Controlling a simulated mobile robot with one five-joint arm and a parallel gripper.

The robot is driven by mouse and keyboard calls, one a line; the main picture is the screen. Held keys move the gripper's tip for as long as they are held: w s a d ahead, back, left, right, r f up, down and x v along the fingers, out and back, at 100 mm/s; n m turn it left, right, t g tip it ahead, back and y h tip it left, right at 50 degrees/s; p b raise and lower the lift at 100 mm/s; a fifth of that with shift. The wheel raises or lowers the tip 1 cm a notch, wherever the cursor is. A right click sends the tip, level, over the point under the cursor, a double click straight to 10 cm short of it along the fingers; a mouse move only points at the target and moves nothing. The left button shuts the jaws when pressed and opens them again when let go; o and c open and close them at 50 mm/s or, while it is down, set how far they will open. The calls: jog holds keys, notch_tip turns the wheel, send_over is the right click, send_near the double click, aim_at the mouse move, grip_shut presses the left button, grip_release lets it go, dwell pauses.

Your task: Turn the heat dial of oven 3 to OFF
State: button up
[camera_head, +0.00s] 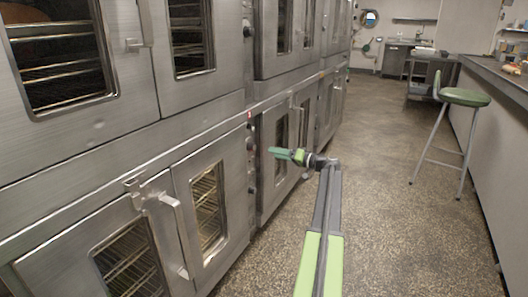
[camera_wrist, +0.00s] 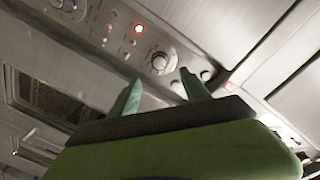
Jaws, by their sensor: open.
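In the wrist view a round dial (camera_wrist: 160,62) sits on a steel oven control panel, just beyond and between my fingertips. Its pointer setting is too small to read, and I see no readable oven number. My gripper (camera_wrist: 158,82) is open, its two green fingers apart with nothing between them; they look short of the dial. In the head view my gripper (camera_head: 272,152) reaches left toward the control strip between ovens, and the dial itself cannot be made out there.
Stacked steel ovens (camera_head: 120,150) line the left side, with protruding door handles (camera_head: 172,225). A green stool (camera_head: 465,97) stands at right. The aisle floor (camera_head: 400,230) is clear.

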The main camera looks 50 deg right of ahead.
jog(key=v, duration=0.7)
jog(key=shift+s, duration=0.2)
